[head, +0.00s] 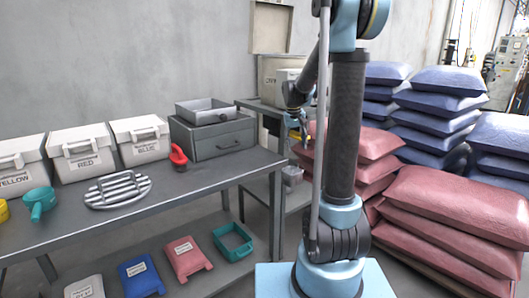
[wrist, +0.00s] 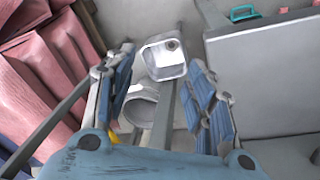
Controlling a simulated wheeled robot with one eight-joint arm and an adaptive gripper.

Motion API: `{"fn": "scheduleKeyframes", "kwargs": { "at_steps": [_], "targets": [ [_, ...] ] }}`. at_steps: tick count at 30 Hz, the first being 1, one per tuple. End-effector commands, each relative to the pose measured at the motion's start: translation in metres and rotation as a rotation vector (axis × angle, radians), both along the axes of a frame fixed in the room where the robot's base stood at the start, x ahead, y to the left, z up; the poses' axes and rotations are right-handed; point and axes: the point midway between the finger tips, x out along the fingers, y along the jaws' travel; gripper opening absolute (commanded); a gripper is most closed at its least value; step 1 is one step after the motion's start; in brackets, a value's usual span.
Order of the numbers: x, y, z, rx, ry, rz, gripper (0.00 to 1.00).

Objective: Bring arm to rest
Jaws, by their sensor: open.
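My arm (head: 346,130) stands upright in the middle of the head view, its upper part running out of the top of the picture. My gripper (head: 299,134) hangs beside it, in front of the rear bench, small and partly hard to make out. In the wrist view my gripper (wrist: 163,72) has its two blue-grey fingers spread wide apart, with no object held between them. Beyond and below the fingers show a square metal container (wrist: 166,70) and a round grey thing (wrist: 142,106), both apart from them.
A grey workbench (head: 205,179) on the left carries bins marked yellow, red (head: 84,155) and blue (head: 140,142), a drawer box (head: 222,140) and a metal rack (head: 118,191). Stacked red sacks (head: 455,222) and blue sacks (head: 437,118) fill the right side.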

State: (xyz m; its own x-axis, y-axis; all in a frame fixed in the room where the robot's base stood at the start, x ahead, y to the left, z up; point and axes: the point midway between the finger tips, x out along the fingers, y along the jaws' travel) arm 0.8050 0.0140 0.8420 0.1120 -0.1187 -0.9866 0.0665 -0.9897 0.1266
Motion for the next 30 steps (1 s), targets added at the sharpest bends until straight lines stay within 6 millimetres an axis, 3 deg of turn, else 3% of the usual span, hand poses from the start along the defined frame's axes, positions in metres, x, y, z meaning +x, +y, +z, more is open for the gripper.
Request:
{"fn": "scheduleKeyframes", "kwargs": {
  "at_steps": [6, 15, 30],
  "targets": [
    [-0.06, -0.006, 0.016, 0.019, -0.012, -0.006, 0.5],
    [-0.138, -0.012, 0.022, 0.042, -0.026, -0.013, 0.5],
    [-0.261, -0.016, -0.003, 0.081, -0.052, -0.025, 0.5]
  ]
}}
